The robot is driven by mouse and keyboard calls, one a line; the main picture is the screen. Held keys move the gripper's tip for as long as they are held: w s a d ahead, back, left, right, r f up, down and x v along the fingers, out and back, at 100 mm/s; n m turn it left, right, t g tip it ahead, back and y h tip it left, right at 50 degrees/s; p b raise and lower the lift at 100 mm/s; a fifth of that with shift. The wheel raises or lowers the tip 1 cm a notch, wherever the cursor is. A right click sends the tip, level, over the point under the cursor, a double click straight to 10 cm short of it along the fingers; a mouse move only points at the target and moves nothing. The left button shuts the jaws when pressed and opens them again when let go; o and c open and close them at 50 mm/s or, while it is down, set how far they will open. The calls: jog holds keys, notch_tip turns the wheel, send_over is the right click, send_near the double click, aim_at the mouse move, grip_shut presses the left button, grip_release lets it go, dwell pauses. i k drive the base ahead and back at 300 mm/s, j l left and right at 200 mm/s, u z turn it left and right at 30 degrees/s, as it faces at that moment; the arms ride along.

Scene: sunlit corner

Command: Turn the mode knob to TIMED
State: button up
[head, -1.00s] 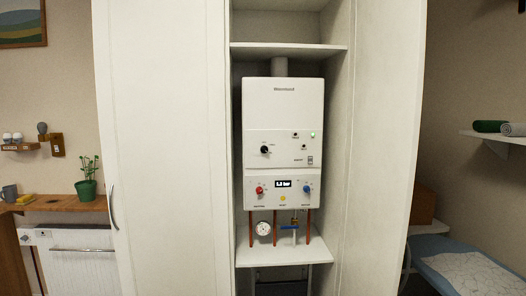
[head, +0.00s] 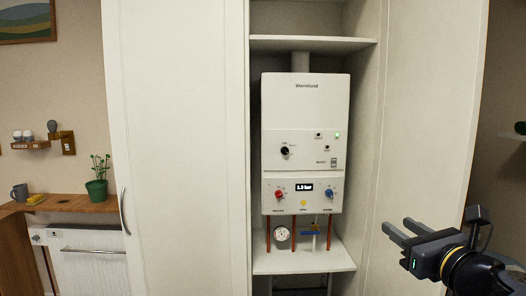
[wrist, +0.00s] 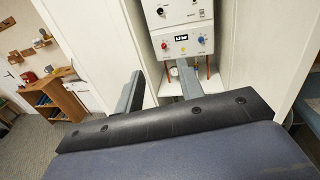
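A white boiler (head: 305,110) hangs in the open cabinet in the head view. Its black mode knob (head: 285,151) is on the left of the upper panel; the small labels around it are too small to read. The knob also shows in the wrist view (wrist: 161,11), near the top edge. A red knob (head: 279,194) and a blue knob (head: 330,194) flank a display (head: 306,187) reading about 1.3 bar. My gripper (head: 396,229) is at the lower right, in front of the right door, open and empty, well apart from the boiler.
White cabinet doors stand on both sides, the left door (head: 180,150) and the right door (head: 425,130). Below the boiler are copper pipes, a round gauge (head: 281,234), a blue-handled valve (head: 311,233) and a shelf (head: 300,262). A wooden counter with a plant (head: 97,185) stands far left.

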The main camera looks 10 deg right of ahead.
aim_at(284, 150)
jog(key=i+j, duration=0.15)
jog(key=i, duration=0.3)
jog(key=i+j+z, duration=0.1)
jog(key=i, duration=0.35)
jog(key=i+j, duration=0.2)
jog(key=i, duration=0.2)
jog(key=i+j, duration=0.2)
jog(key=i, duration=0.25)
jog(key=i+j+z, duration=0.1)
jog(key=i, duration=0.35)
